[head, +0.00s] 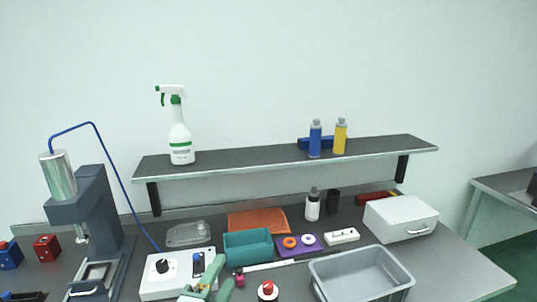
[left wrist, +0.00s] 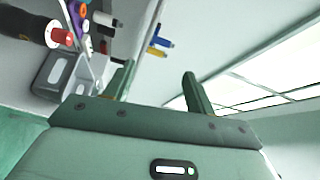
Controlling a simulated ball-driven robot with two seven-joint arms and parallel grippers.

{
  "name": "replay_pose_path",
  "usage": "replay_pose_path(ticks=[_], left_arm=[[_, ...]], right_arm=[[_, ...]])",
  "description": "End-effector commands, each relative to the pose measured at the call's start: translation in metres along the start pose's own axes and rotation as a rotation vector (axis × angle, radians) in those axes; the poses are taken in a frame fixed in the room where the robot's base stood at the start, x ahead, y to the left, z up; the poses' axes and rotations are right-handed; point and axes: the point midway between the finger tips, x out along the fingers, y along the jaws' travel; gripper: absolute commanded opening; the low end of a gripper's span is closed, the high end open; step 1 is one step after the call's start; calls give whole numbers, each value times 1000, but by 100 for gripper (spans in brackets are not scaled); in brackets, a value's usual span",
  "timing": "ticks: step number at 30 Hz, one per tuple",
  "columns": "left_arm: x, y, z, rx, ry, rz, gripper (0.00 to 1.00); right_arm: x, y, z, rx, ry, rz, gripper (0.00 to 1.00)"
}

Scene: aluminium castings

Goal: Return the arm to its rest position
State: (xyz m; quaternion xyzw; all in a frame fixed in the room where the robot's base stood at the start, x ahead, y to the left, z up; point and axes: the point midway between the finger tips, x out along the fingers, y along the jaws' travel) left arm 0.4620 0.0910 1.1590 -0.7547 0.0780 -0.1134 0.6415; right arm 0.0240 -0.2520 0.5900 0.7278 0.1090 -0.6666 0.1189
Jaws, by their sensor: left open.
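My left gripper (head: 217,275) shows at the bottom of the head view, its green fingers apart, in front of the teal bin (head: 248,246) and to the right of the white control box (head: 178,272). In the left wrist view the two fingers of my left gripper (left wrist: 159,70) stand apart with nothing between them. The wrist is turned so that the bench scene appears sideways there. My right gripper is not in view.
A grey tub (head: 362,275) and a red button (head: 268,290) are to the right of the gripper. A press (head: 92,225) stands at the left. A shelf (head: 285,157) holds a spray bottle (head: 180,140) and blue and yellow bottles. The air above the bench is clear.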

Motion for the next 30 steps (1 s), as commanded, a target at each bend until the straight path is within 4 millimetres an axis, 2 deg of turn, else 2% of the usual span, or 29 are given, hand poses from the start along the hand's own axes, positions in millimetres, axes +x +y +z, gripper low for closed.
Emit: replay_pose_path(ticks=[1,3,6,12,18,19,22,26,29,30], left_arm=[[-23,18,31,-111,-147,86,55],[-56,39,70,-227,-331,194,55],[-102,64,105,-333,-527,314,55],[-184,95,144,-449,-805,495,55],[-260,108,164,-507,-1023,637,55],[-262,118,165,-514,-1031,654,55],[-256,161,164,-540,-1014,699,55],[-257,217,163,-583,-1004,762,55],[-264,267,160,-625,-1001,817,55],[-269,289,158,-645,-1001,841,55]], right_arm=[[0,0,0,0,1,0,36],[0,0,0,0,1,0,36],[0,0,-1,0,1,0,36],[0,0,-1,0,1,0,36],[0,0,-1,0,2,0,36],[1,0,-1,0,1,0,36],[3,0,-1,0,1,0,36],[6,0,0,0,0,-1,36],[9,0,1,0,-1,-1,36],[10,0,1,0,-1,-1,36]])
